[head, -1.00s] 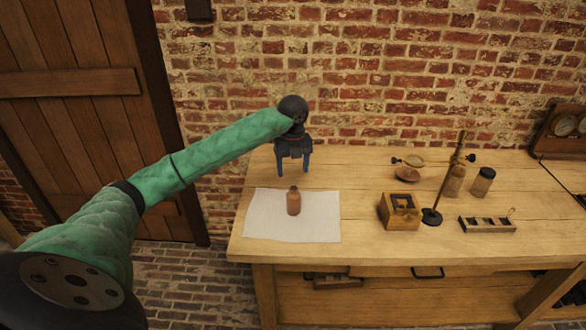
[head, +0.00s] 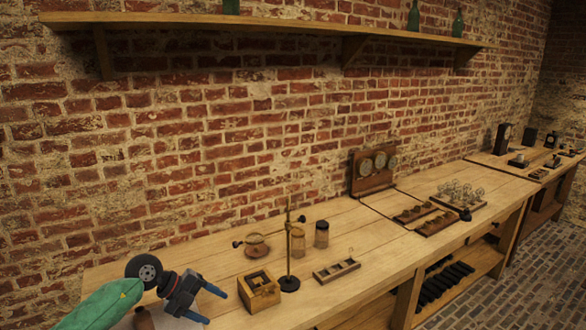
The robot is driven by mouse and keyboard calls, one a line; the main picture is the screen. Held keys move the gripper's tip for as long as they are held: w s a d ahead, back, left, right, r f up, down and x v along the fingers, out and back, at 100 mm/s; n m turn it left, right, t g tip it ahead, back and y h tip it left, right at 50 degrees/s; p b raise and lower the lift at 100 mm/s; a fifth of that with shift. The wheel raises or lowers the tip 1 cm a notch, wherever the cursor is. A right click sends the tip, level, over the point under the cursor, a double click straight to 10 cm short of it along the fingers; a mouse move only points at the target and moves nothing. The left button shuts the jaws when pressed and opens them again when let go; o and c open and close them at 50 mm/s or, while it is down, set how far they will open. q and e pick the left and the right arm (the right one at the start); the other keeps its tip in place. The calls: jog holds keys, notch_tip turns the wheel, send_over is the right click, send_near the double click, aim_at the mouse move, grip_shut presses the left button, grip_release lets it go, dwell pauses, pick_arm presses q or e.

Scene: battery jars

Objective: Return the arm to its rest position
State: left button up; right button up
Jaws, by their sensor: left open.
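My left arm, in a green sleeve, comes in at the bottom left of the head view. My left gripper (head: 205,304) is open, its two blue-tipped fingers apart with nothing between them. It shows in front of the left end of the wooden bench (head: 360,255). A brown bottle (head: 144,318) shows only in part at the bottom edge, largely hidden behind my arm and gripper. A small piece of the pale sheet (head: 172,322) shows beside it. My right gripper is not in view.
Right of my gripper stand a wooden box (head: 259,290), a stand with a dark base (head: 289,284), jars (head: 321,234) and a slotted tray (head: 337,270). A gauge panel (head: 373,168) and a bulb rack (head: 460,195) stand farther right. A shelf (head: 270,22) runs above.

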pick_arm(q)
jog(key=s+d+r+n+t+h, duration=0.45)
jog(key=d+r+t+h, duration=0.4)
jog(key=d, duration=0.25)
jog(key=s+a+f+n+t+y, duration=0.2)
jog(key=s+a+f+n+y, duration=0.2)
jog(key=a+f+n+y, duration=0.45)
jog(key=s+a+f+n+t+y, duration=0.3)
jog(key=s+a+f+n+y, duration=0.15)
jog(key=n+y, duration=0.8)
jog(key=s+d+f+n+g+h, duration=0.1)
jog(key=s+d+f+g+h, duration=0.1)
jog(key=s+f+g, duration=0.75)
jog(key=s+d+f+n+g+h, duration=0.1)
jog(key=s+f+g+h, duration=0.2)
jog(key=s, duration=1.1)
jog(key=s+d+f, duration=0.1)
jog(key=d+f, duration=0.1)
jog(key=f, duration=1.4)
jog(key=s+d+f+g, duration=0.1)
jog(key=d+f, duration=0.1)
jog(key=f, duration=1.4)
jog(key=shift+s+d+g+y, duration=0.3)
jog(key=shift+d+y, duration=0.1)
jog(key=shift+y, duration=0.05)
jog(key=shift+f, duration=0.1)
